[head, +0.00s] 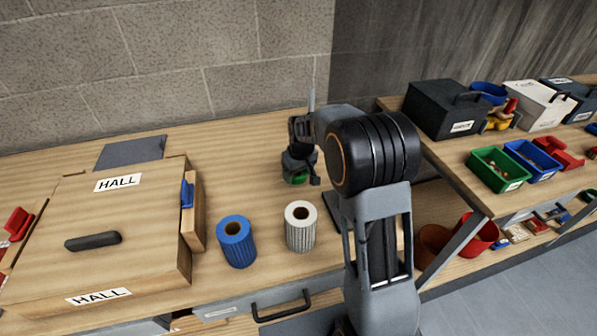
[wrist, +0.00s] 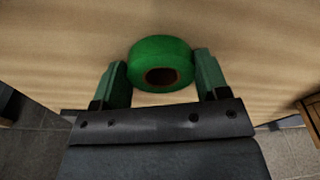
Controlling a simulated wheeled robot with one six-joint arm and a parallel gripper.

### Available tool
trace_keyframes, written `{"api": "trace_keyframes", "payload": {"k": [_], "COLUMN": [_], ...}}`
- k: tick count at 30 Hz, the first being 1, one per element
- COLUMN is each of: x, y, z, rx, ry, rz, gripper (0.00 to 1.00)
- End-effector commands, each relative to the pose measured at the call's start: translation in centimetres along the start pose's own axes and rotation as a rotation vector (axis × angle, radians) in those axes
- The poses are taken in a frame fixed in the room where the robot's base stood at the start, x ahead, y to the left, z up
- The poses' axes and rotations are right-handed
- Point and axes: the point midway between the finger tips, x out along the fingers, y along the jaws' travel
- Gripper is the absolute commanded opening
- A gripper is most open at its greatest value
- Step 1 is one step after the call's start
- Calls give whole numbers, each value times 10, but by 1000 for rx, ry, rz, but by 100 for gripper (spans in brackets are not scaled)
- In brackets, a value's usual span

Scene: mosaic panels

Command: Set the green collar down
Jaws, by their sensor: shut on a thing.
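The green collar (wrist: 143,65) is a short ring with a dark hole, in the upper middle of the wrist view. My gripper (wrist: 160,77) is shut on it, with one finger at each side of the ring. In the head view the collar (head: 296,178) shows only in part below my gripper (head: 300,172), at the back of the wooden bench (head: 230,148). My gripper hides much of it. I cannot tell whether the collar touches the bench top.
A blue ribbed collar (head: 238,246) and a white ribbed collar (head: 300,230) stand at the front of the bench. A wooden case marked HALL (head: 140,225) lies at left. Bins, including a green one (head: 497,170), stand at right. Bench behind the blue collar is clear.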

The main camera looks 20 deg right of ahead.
Motion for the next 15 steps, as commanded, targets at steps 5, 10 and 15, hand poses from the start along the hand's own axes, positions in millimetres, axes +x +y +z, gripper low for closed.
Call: {"api": "trace_keyframes", "payload": {"k": [5,10,15], "x": [0,1,1], "y": [0,0,0], "z": [0,0,0], "rx": [0,0,0], "ry": [1,1,1], "rz": [0,0,0], "gripper": [41,76,92]}}
